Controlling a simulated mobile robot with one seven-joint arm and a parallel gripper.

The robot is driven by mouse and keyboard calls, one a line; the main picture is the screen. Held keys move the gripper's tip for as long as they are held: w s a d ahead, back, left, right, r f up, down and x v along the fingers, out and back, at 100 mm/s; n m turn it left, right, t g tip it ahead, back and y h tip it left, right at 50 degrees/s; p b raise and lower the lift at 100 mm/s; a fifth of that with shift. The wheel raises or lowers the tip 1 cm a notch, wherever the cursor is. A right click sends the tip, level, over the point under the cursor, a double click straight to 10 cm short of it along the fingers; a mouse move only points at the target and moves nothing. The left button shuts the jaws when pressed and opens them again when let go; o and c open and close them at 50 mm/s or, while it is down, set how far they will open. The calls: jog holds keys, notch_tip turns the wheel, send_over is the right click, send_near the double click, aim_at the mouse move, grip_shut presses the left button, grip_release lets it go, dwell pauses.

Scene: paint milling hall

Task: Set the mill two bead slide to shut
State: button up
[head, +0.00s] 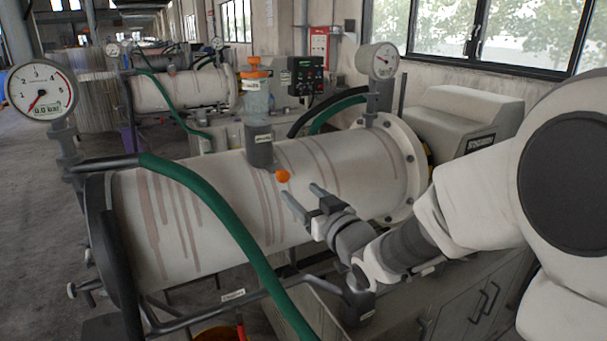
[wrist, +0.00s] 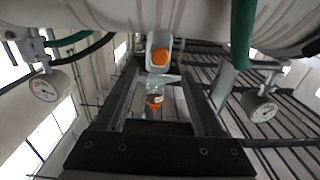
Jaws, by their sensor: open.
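A large white mill drum (head: 345,165) with brownish drips lies across the middle of the head view. A grey neck (head: 260,154) with a small label stands on it, below a clear vessel (head: 257,105) with an orange top (head: 254,73). A round orange knob (head: 283,176) sits beside the neck's foot and also shows in the wrist view (wrist: 159,57). I cannot read the labels or tell the slide's position. My gripper (head: 299,191) is open and empty, its fingers pointing toward the knob. In the wrist view its fingers (wrist: 160,70) flank the knob, apart from it.
A green hose (head: 218,215) crosses the drum's left part. A gauge (head: 41,90) stands at left, another gauge (head: 377,60) behind right. A dark control box (head: 306,76) is beyond the vessel. A second drum (head: 183,90) stands farther back. Floor at far left is clear.

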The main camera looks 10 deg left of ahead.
aim_at(285, 178)
jog(key=p+x, duration=0.1)
jog(key=x, duration=0.8)
jog(key=shift+w+a+p, duration=0.2)
jog(key=shift+w+p, duration=0.1)
grip_shut()
dwell(1.0)
